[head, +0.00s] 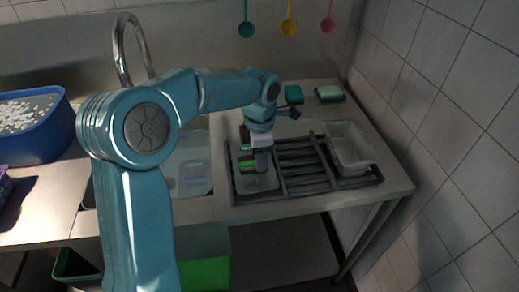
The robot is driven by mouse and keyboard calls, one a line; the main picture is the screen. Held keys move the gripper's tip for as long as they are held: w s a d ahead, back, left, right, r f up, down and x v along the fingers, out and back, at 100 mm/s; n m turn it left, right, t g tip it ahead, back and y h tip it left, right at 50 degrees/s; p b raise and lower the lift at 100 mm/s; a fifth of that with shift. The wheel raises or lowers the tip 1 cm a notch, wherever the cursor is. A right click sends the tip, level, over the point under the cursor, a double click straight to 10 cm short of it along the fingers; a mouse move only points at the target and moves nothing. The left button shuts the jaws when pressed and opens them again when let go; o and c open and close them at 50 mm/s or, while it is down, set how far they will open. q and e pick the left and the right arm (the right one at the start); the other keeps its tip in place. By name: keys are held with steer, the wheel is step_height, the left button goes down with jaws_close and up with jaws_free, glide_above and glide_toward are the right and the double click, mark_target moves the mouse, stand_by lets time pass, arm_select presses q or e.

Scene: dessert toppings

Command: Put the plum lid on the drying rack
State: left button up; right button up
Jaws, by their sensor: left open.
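The dark drying rack (310,165) lies on the steel counter at the right, with several bars. My left gripper (257,167) is open and points down over the rack's left part. A bright green thing (247,165) shows beside its fingers; I cannot tell whether it is part of the gripper. I cannot make out a plum lid; the gripper and arm hide part of the rack and the counter. A dark purple thing (4,186) is cut off at the left edge, and its kind is unclear. My right gripper is not in view.
A clear tray (349,147) stands on the rack's right side. A blue tub (35,140) with white pieces stands left. A sink (190,168) and tap (121,50) are partly behind my arm. A tiled wall bounds the right.

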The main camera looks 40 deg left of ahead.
arm_select(q)
steer(key=shift+w+r, duration=0.15)
steer(key=shift+r, duration=0.2)
step_height(320, 180, up, 16)
steer(key=p, duration=0.2)
steer(key=shift+f, duration=0.2)
steer(key=shift+s+d, duration=0.1)
steer(key=shift+s, duration=0.15)
